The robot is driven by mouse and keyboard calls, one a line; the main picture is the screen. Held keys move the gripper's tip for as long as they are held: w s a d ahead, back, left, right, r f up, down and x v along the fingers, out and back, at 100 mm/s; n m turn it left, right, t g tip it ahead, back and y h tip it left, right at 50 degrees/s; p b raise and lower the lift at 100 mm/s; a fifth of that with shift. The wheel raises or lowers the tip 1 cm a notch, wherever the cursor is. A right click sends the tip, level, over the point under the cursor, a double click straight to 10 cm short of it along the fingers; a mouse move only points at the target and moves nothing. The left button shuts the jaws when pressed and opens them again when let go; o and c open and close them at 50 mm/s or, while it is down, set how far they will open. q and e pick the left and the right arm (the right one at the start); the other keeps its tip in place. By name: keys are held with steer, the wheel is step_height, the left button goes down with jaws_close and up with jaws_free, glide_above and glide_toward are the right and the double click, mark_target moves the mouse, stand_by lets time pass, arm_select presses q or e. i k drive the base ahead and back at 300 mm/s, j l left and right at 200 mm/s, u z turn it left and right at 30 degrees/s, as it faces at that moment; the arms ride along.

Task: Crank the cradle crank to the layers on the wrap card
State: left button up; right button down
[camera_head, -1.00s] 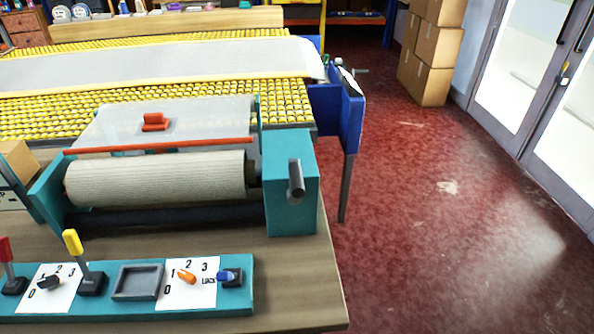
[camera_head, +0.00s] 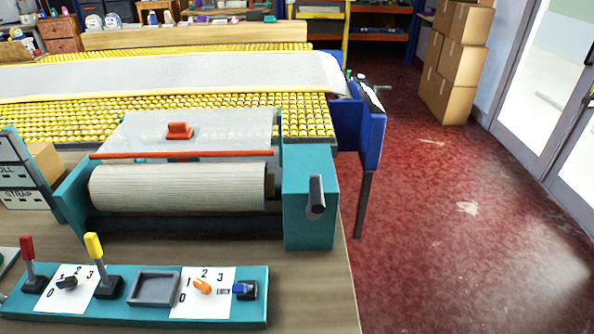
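A pale ribbed roll (camera_head: 180,188) lies in the teal cradle left of that box, under a red bar (camera_head: 185,154). No card that I can read for certain as the wrap card shows; at the left edge are labelled cards, one reading STRAP (camera_head: 22,196). Neither of my grippers is in view.
A teal control panel (camera_head: 255,275) at the front has red (camera_head: 27,250) and yellow (camera_head: 94,247) levers, a grey tray (camera_head: 154,288) and two numbered dials. A yellow roller bed (camera_head: 305,115) lies behind. Red floor on the right is clear up to stacked boxes (camera_head: 455,55).

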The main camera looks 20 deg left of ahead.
mark_target(316, 206)
steer(key=l+u, duration=0.1)
steer(key=u, duration=0.3)
steer(key=l+u, duration=0.1)
steer(key=u, duration=0.25)
steer(key=l+u, duration=0.15)
steer(key=u, duration=0.25)
steer(key=l+u, duration=0.25)
steer(key=l, duration=0.2)
steer(key=k+l+u, duration=0.1)
steer(key=l+u, duration=0.15)
steer(key=l, duration=0.2)
steer(key=k+l+u, duration=0.2)
steer(key=l, duration=0.25)
steer(key=l+u, duration=0.25)
steer(key=l, duration=0.15)
steer(key=k+l, duration=0.15)
steer(key=l, duration=0.25)
steer(key=k+l, duration=0.15)
steer(key=l, duration=0.2)
steer(key=k+l, duration=0.2)
steer(key=l, duration=0.2)
steer(key=k+l, duration=0.15)
steer(key=l, duration=0.25)
steer(key=j, duration=0.85)
steer(key=i+j, duration=0.1)
steer(key=j, duration=1.55)
steer(key=i+j, duration=0.1)
steer(key=j, duration=0.75)
steer(key=u, duration=0.05)
